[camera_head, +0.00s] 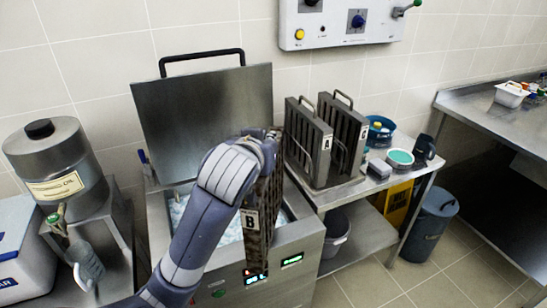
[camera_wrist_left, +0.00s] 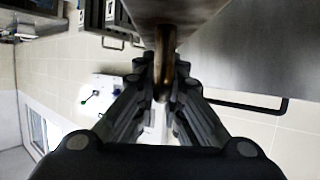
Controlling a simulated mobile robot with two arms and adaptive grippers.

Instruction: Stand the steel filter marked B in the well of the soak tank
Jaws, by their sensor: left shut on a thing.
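The steel filter marked B (camera_head: 262,200) is a brownish, grimy slatted panel with a white B label low on its edge. It hangs upright, edge toward the head camera, over the right part of the open soak tank (camera_head: 300,240). Whether its lower end is inside the tank or in front of it I cannot tell. My left gripper (camera_head: 268,140) is at its top, shut on its handle. In the left wrist view the fingers (camera_wrist_left: 164,90) close around the brown handle (camera_wrist_left: 166,45). My arm hides much of the tank's well, where pale foamy liquid shows. My right gripper is not in view.
The tank's raised lid (camera_head: 205,110) stands behind the filter. Cleaner slatted filters, one marked A (camera_head: 322,150), stand upright on the right side table. A bucket (camera_head: 335,232) is below the table.

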